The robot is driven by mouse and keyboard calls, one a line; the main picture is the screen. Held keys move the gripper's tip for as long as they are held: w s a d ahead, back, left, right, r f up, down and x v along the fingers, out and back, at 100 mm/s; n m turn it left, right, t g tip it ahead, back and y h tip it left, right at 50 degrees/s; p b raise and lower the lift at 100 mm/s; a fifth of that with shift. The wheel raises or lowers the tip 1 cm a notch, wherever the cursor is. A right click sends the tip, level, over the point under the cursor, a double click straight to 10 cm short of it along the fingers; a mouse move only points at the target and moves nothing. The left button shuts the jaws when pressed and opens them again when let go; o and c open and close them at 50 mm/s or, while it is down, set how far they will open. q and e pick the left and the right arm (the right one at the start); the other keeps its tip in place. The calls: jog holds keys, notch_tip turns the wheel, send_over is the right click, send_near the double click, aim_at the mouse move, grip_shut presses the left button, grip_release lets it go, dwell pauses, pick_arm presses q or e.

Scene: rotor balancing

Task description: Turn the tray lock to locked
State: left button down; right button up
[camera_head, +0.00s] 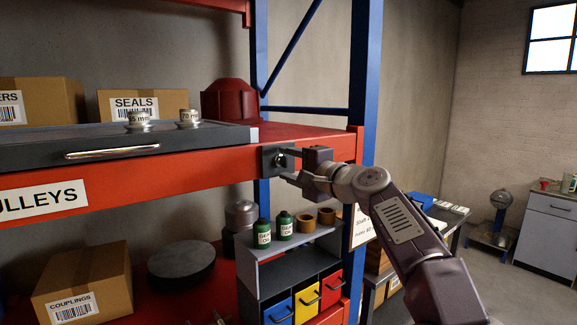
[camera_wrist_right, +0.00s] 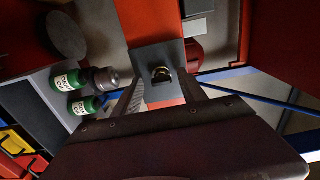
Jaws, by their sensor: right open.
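The tray lock (camera_head: 279,160) is a small metal knob on a dark square plate at the right end of the red shelf beam. The right wrist view also shows the tray lock (camera_wrist_right: 161,75), with a rounded metal piece on the plate. The dark tray (camera_head: 215,136) with a silver handle lies on the shelf just left of the lock. My left gripper is not in view.
Two metal pulleys (camera_head: 189,119) stand on the tray, in front of cardboard boxes (camera_head: 140,105). A blue rack post (camera_head: 366,90) rises close to my right arm. Below are green bottles (camera_head: 284,226) and a small drawer unit (camera_head: 290,285).

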jog(key=b+v, duration=0.4)
jog(key=v, duration=0.5)
jog(key=shift+b, duration=0.35)
jog(key=s+d+f+g+h, duration=0.1)
jog(key=s+f+g+h, duration=0.1)
jog(key=f, duration=1)
jog(key=s+d+f+n+g+h, duration=0.1)
jog(key=s+f+g+h, duration=0.15)
jog(key=f, duration=0.85)
jog(key=s+d+f+g+h, duration=0.1)
jog(key=s+f+g, duration=0.15)
jog(key=f, duration=0.95)
jog(key=s+d+f+n+g+h, duration=0.2)
jog(key=s+d+f+n+g, duration=0.1)
jog(key=s+f, duration=0.7)
jog(key=s+d+f+n+g+h, duration=0.3)
jog(key=s+d+f+n, duration=0.3)
jog(key=s+f, duration=0.3)
jog(key=shift+s+f, duration=0.4)
jog(key=shift+s, duration=0.2)
